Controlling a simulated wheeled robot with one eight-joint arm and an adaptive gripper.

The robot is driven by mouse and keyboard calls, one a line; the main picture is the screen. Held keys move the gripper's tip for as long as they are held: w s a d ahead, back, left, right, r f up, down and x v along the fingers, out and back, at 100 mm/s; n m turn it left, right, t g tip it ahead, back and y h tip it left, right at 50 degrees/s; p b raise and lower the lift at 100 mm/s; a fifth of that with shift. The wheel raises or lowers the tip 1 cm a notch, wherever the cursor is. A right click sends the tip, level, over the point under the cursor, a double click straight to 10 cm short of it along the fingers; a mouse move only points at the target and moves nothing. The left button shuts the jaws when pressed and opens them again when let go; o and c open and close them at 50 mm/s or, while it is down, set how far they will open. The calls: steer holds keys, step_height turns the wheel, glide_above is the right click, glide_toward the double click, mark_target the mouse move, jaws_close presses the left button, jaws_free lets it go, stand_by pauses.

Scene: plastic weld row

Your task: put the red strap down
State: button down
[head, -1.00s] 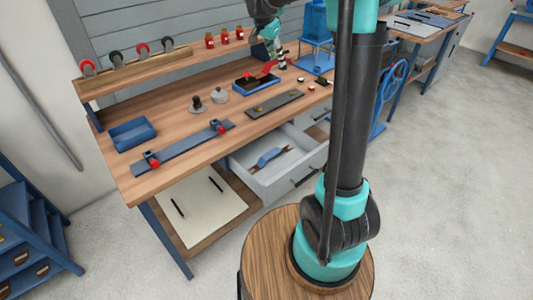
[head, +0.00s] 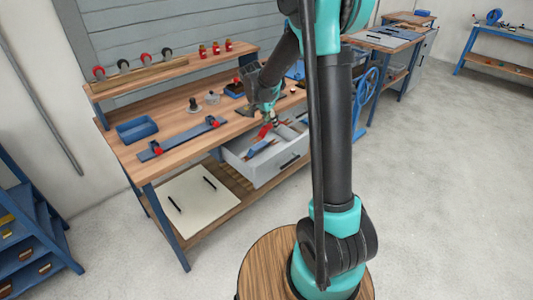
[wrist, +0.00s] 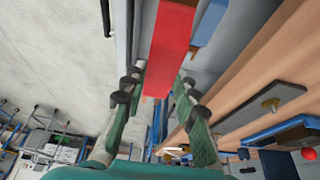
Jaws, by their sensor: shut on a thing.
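The red strap (head: 263,131) is in my gripper (head: 272,119), over the open grey drawer (head: 246,177) in the head view. In the wrist view the red strap (wrist: 171,45) runs lengthwise between the two fingers of my gripper (wrist: 158,90), which are shut on it. A blue strap-like piece with brownish ends (head: 257,149) lies in the drawer, just below and left of the red strap. A blue piece also shows beside the red strap in the wrist view (wrist: 208,24). I cannot tell whether the red strap touches anything below it.
The wooden bench top (head: 176,147) lies behind the drawer. A shelf with red jars (head: 216,47) stands at the back. The drawer's right part is partly clear.

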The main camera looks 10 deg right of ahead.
mark_target(262, 133)
step_height(262, 133, down, 16)
steer(key=shift+r, duration=0.1)
stand_by(0.5)
steer(key=c, duration=1.2)
jaws_free()
steer(key=v, duration=1.2)
steer(key=shift+d, duration=0.15)
steer(key=shift+s+d+r+n+t+y, duration=0.25)
steer(key=shift+s+d+n+y, duration=0.9)
steer(key=shift+s, duration=3.4)
steer(key=shift+s+d+r+n+t+y, duration=0.1)
steer(key=shift+s+d+r+n+t, duration=0.15)
steer(key=shift+s+d+n, duration=3)
steer(key=shift+s+a+r+n+t+y, duration=0.3)
steer(key=shift+s+n+y, duration=0.55)
steer(key=shift+s, duration=4.95)
